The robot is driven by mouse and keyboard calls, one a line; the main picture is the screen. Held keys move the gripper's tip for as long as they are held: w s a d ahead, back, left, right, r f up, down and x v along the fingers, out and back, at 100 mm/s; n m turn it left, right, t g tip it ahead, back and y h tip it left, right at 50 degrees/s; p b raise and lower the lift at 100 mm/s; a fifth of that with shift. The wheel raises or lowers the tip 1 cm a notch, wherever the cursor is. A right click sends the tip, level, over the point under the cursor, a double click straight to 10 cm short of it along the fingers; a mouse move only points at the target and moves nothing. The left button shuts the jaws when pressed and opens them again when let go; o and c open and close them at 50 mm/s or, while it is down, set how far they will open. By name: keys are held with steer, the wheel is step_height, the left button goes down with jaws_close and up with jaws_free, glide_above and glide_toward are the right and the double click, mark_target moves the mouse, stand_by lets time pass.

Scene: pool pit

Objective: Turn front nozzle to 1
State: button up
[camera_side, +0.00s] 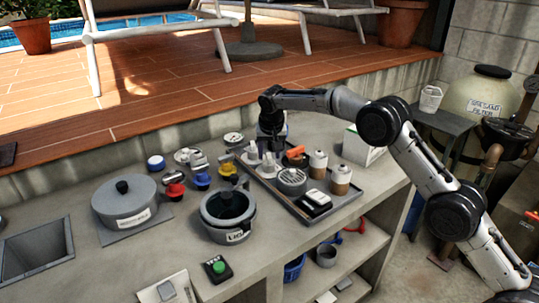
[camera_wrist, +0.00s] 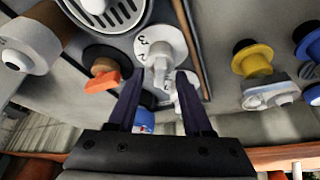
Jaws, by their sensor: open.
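The front white nozzle (camera_wrist: 160,45) has a round dial face with the numerals 3 and 2 readable; a 1 cannot be made out. Its grey-white spout lies between the fingertips of my gripper (camera_wrist: 160,74). The gripper is open, one finger on each side, and contact cannot be told. In the side view my gripper (camera_side: 271,138) points down over the tray (camera_side: 327,216), just above and behind the front nozzle (camera_side: 269,165). A second white nozzle (camera_side: 252,151) stands to its left. In the wrist view it is partly hidden behind the right finger.
An orange-handled valve (camera_side: 295,153), a round grated drain (camera_side: 292,181), two brown-and-white jars and a black-and-white box (camera_side: 316,202) share the tray. Blue, red and yellow knobs, a pot (camera_side: 228,212) and a lidded pan (camera_side: 124,203) stand to the left.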

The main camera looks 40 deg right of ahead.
steer(key=v, duration=1.2)
steer(key=shift+s+r, duration=0.2)
steer(key=shift+r, duration=0.15)
steer(key=shift+a, duration=0.1)
